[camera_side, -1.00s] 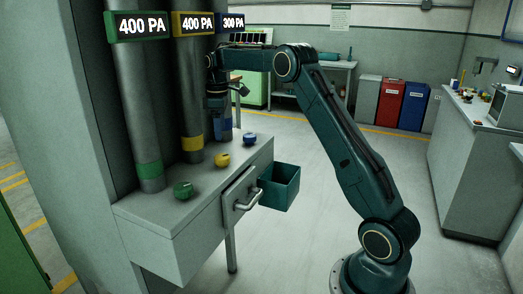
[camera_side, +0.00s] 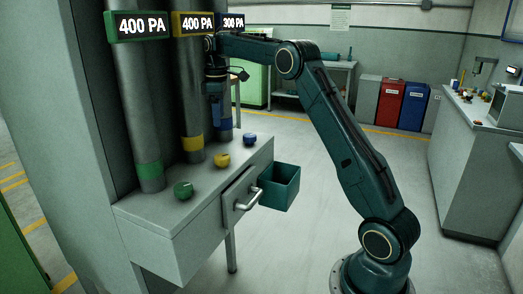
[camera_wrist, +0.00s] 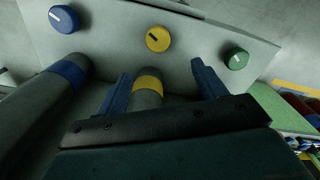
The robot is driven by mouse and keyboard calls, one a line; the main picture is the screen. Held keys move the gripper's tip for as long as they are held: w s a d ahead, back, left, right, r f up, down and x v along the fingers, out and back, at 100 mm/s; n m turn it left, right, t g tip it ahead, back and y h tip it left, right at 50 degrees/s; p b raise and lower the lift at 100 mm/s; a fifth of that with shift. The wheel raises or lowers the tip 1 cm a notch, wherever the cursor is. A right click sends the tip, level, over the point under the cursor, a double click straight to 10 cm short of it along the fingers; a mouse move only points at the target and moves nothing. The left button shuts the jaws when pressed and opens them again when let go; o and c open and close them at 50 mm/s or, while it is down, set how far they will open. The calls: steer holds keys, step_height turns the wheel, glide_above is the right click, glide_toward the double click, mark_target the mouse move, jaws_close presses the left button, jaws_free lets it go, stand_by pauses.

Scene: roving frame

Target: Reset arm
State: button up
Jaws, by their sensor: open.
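My gripper (camera_side: 215,92) hangs below the end of my arm, in front of the upright tubes and above the bench, in the side view. In the wrist view its two blue fingers are spread apart, with my gripper (camera_wrist: 160,76) open and nothing between them in its grasp. The yellow-banded tube (camera_wrist: 147,86) shows behind the gap between the fingers. The exact distance from the fingers to the tubes cannot be told.
A bench (camera_side: 160,215) carries a green knob (camera_side: 183,190), a yellow knob (camera_side: 222,160) and a blue knob (camera_side: 250,139). A teal bin (camera_side: 280,187) is beside its drawer handle (camera_side: 249,200). Signs read 400, 400 and 300 PA. The floor to the right is open.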

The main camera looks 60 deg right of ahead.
steer(key=s+a+r+m+t, duration=0.1)
steer(key=s+a+r, duration=0.3)
steer(key=s+a, duration=0.35)
steer(key=s+a+r+m+t, duration=0.2)
steer(key=s+a+r, duration=0.2)
steer(key=s+a, duration=0.35)
steer(key=s+a+f+m+t, duration=0.1)
steer(key=s+a+f, duration=0.3)
steer(key=s, duration=0.5)
steer(key=s+a+f+m+t, duration=0.1)
steer(key=s+a+f, duration=0.3)
steer(key=s, duration=0.5)
steer(key=shift+s+a, duration=0.25)
steer(key=shift+a, duration=0.2)
stand_by(1.6)
